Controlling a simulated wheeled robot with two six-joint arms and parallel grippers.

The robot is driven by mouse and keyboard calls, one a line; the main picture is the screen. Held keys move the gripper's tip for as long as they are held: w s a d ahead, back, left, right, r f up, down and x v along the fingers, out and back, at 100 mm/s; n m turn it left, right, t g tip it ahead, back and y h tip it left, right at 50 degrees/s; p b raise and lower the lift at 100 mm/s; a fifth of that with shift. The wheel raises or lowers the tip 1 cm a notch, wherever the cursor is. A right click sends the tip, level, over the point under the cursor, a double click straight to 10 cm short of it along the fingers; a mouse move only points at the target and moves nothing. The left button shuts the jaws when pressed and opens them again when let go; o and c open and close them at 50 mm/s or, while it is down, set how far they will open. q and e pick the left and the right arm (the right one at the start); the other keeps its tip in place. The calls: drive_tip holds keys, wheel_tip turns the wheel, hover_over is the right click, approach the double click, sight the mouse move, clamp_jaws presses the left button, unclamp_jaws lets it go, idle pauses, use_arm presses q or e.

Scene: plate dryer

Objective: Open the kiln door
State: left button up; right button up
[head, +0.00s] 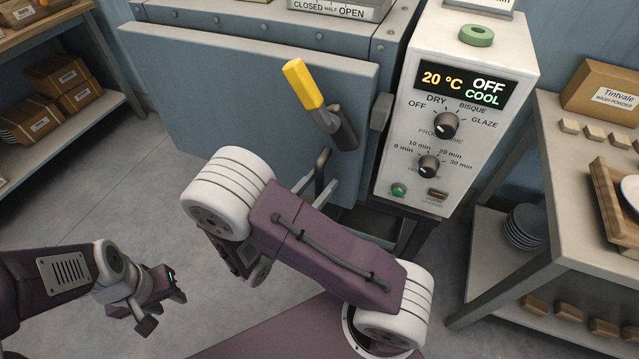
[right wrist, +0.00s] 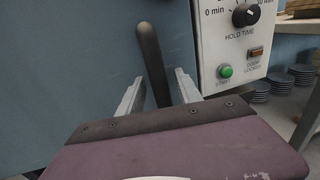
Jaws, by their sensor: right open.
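The kiln's blue-grey door (head: 240,95) stands across the front of the kiln and looks shut in the head view. A lever with a yellow grip (head: 303,83) on a dark base points up and left on it. Below it is a dark bar handle (head: 321,166), partly hidden by my right arm. In the right wrist view the dark bar (right wrist: 151,60) stands between the two fingers of my right gripper (right wrist: 158,95), which is open around it, without a visible grip. My left gripper (head: 158,306) is open and empty, low over the floor.
The control box (head: 455,110) right of the door reads 20 °C, OFF, COOL. A table (head: 560,200) with a tray and cartons stands at the right. A shelf with boxes (head: 75,88) stands at the far left. The floor (head: 90,200) before the door's left part is clear.

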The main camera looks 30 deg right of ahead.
clamp_jaws()
idle(1.4)
